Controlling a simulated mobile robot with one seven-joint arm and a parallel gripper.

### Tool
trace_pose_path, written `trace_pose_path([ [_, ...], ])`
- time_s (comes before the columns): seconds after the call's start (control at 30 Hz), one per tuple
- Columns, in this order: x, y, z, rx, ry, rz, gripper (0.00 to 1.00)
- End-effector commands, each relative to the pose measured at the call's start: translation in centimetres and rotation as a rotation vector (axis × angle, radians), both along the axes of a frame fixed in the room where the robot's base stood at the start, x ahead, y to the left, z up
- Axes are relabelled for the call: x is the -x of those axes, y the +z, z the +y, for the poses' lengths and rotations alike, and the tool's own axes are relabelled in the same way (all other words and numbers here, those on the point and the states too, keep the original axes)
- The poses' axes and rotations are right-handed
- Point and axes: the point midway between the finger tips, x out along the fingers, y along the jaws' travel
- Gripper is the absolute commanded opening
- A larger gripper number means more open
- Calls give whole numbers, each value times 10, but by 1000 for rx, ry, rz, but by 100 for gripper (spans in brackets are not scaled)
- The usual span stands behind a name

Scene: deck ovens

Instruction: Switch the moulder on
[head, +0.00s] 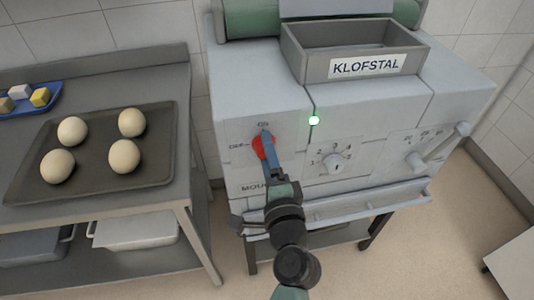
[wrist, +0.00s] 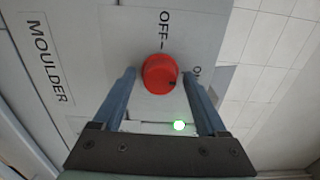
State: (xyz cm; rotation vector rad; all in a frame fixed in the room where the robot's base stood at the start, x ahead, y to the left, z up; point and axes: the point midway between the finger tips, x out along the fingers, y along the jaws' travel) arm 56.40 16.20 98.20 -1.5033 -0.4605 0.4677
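The moulder (head: 360,115) is a pale grey machine with a red knob (head: 257,148) on the left of its front panel. The red knob (wrist: 158,72) also shows in the wrist view, between OFF and ON marks, with a small dark mark on its lower right side.
A numbered dial (head: 336,163) and a lever (head: 440,148) are to the right on the panel. A tray (head: 85,195) of dough balls lies on the steel table at left, with a blue tray (head: 45,108) behind. A ledge (head: 340,211) juts out below the panel.

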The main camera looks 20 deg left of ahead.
Motion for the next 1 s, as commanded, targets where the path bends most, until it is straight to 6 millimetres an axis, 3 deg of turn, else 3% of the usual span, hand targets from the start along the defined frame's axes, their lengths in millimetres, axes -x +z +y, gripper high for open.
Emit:
trace_pose_path([
  [0.47,10,-2,-7,1,-1,0,82],
  [1.0,95,-2,-65,2,-3,1,82],
])
